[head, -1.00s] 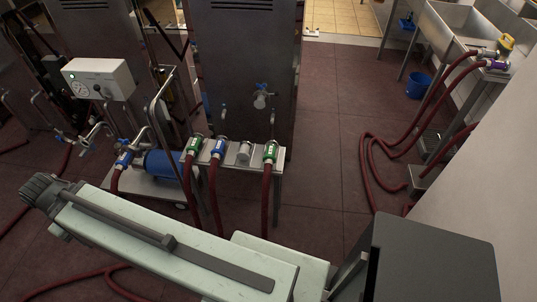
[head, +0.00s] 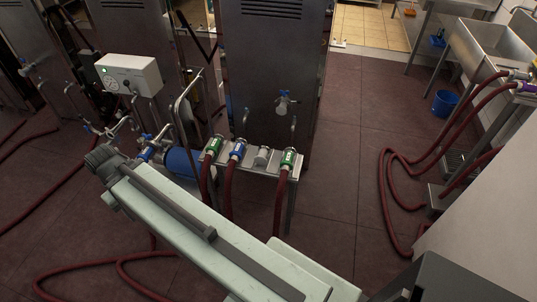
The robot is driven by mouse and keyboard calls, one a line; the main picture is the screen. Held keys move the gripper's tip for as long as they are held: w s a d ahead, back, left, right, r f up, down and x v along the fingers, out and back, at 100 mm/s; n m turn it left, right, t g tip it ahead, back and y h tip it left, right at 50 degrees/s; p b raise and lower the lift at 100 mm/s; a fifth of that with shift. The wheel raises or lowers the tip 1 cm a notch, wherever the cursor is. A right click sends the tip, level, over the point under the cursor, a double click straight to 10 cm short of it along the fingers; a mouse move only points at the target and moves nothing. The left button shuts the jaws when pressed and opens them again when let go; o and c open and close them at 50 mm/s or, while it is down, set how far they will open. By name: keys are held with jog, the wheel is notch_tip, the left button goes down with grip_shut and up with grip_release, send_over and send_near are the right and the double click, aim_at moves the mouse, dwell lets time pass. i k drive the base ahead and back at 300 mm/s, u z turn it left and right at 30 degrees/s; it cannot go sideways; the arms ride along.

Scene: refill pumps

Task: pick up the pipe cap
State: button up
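A small silver-grey metal cylinder, which looks like the pipe cap (head: 262,157), sits on a narrow metal shelf (head: 257,170) in the head view. It stands between a blue-banded hose coupling (head: 237,149) on its left and a green-banded one (head: 288,158) on its right. My pale green arm stretches from the lower right towards the left, in front of and below the shelf. It ends in a dark ribbed part to the left of the shelf. I cannot make out any gripper fingers, so my gripper is not in view.
Another green-banded coupling (head: 213,147) sits at the shelf's left end. Red hoses hang from the couplings and more lie on the floor. A blue pump (head: 182,163) is left of the shelf. A steel sink (head: 489,50) and blue bucket (head: 445,103) stand right. The middle-right floor is open.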

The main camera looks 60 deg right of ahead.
aim_at(263, 151)
jog(key=z, duration=0.05)
jog(key=i, duration=1)
